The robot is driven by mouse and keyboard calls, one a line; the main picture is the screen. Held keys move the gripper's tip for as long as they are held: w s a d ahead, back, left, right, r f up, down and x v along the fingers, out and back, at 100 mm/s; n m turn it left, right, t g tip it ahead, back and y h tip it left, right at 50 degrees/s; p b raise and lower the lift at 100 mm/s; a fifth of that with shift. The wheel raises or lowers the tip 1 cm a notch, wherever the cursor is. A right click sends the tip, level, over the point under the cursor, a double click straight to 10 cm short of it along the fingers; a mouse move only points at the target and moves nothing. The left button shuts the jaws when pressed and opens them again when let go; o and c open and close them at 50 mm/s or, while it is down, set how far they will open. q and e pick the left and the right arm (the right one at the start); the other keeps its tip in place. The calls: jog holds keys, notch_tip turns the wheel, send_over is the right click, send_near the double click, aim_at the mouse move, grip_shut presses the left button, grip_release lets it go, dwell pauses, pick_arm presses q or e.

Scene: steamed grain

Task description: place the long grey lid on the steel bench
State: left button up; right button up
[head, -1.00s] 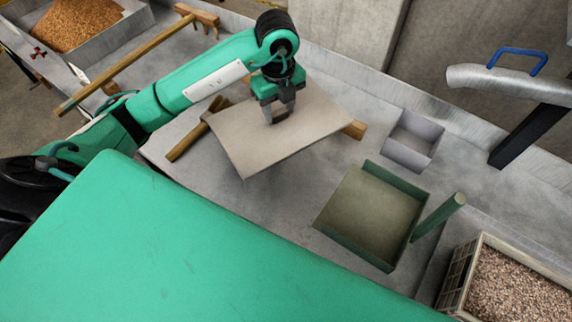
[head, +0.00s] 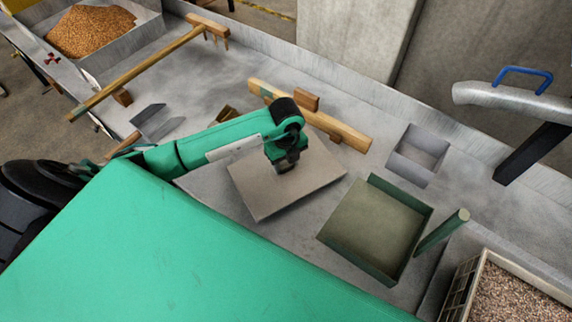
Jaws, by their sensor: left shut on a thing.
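The long grey lid (head: 278,193) is a flat grey panel in the middle of the head view. My left gripper (head: 286,168) is above it and shut on its handle, which my gripper mostly hides. The lid looks close to the steel bench (head: 225,184); I cannot tell whether it touches it. It is left of the green tray. My right gripper is not in view.
A wooden beam (head: 318,118) lies behind the lid. A green tray (head: 325,243) and a small grey box (head: 394,168) are to the right. A wooden rake (head: 150,67) and grey scoop (head: 170,127) lie left. A crate of grain (head: 450,290) is front right.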

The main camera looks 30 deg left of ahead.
pick_arm(q)
notch_tip(320, 180, down, 2)
jog(key=o, duration=0.8)
jog(key=shift+f, duration=0.15)
jog(key=o, duration=0.5)
jog(key=shift+c, duration=0.2)
